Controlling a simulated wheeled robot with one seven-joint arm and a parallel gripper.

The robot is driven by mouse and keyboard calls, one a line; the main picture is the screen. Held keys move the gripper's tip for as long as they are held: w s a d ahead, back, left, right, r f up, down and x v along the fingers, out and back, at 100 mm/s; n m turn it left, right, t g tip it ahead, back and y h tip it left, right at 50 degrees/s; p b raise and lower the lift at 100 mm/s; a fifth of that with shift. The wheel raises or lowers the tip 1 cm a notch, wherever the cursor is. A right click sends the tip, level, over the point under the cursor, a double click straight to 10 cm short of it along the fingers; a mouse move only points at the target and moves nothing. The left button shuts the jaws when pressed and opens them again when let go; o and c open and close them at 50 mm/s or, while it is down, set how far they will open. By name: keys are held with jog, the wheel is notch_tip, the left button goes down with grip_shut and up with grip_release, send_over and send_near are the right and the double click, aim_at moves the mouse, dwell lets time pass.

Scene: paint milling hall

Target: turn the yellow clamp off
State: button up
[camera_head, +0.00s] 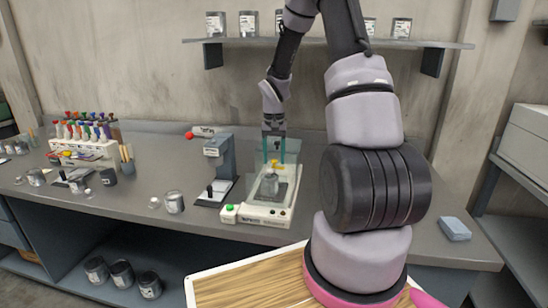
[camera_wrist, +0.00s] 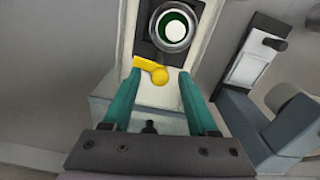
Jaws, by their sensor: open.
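The yellow clamp (camera_head: 275,163) is a small lever with a round knob, on the white machine (camera_head: 260,214) on the bench. In the wrist view the clamp (camera_wrist: 150,67) shows its flat arm pointing left and its knob at the right end. A metal can (camera_head: 270,183) stands in the machine; the wrist view shows it from above with a green ring inside (camera_wrist: 173,27). My gripper (camera_head: 274,159) is open, with teal fingers pointing down at the clamp. In the wrist view the knob appears between the fingertips (camera_wrist: 159,73); I cannot tell whether they touch it.
A grey stand device (camera_head: 218,170) is close left of the machine. Small cans (camera_head: 174,201) and a rack of coloured bottles (camera_head: 85,149) are further left. A shelf with cans (camera_head: 330,43) hangs above. A blue-grey block (camera_head: 454,229) lies at right.

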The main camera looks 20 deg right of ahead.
aim_at(274, 160)
grip_shut()
jog(key=shift+n, duration=0.8)
grip_release()
notch_tip(274, 160, up, 11)
dwell(0.4)
